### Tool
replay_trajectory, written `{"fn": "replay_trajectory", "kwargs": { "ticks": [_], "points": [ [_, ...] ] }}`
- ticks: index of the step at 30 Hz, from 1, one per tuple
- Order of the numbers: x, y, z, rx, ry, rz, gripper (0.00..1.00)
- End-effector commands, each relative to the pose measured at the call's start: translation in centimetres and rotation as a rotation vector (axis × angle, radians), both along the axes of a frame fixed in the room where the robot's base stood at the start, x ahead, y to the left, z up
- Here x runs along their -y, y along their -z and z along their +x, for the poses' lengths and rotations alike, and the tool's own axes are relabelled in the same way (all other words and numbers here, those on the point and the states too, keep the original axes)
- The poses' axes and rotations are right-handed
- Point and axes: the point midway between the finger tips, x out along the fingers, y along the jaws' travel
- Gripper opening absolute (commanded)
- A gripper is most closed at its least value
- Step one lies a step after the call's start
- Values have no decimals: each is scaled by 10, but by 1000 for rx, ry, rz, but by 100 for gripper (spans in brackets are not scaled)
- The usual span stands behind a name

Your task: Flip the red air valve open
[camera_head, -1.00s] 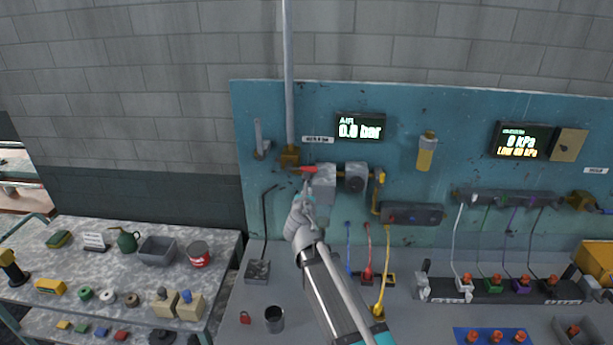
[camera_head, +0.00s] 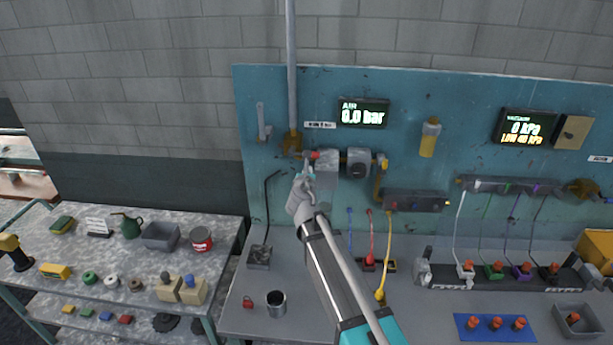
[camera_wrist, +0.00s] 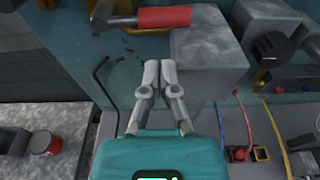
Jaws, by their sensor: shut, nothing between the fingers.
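The red air valve handle (camera_head: 314,155) sits on the brass valve body (camera_head: 292,143) at the foot of the vertical grey pipe. In the wrist view the red handle (camera_wrist: 163,17) lies sideways, its free end to the right over a grey block. My gripper (camera_head: 307,168) is just below the handle in the head view. In the wrist view my gripper (camera_wrist: 159,66) has its fingertips together and empty, below the red grip in the picture with a visible gap. The air display (camera_head: 362,114) reads 0.0 bar.
The grey block (camera_wrist: 208,58) stands close to the right of my fingertips. A bent black rod (camera_wrist: 103,85) is to their left. A black knob (camera_head: 358,168) is further right on the teal panel. A metal cup (camera_head: 276,304) stands on the bench below.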

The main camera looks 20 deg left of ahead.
Motion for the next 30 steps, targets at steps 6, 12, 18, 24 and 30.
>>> {"fn": "replay_trajectory", "kwargs": {
  "ticks": [6, 12, 18, 24, 30],
  "points": [
    [-10, 6, 33, -1, 1, 2, 0],
    [-15, 8, 51, 0, 0, 1, 0],
    [-16, 8, 57, 0, 0, 1, 0],
    [-16, 8, 57, 0, 0, 1, 0],
    [-17, 8, 57, 0, 0, 0, 0]
  ]
}}
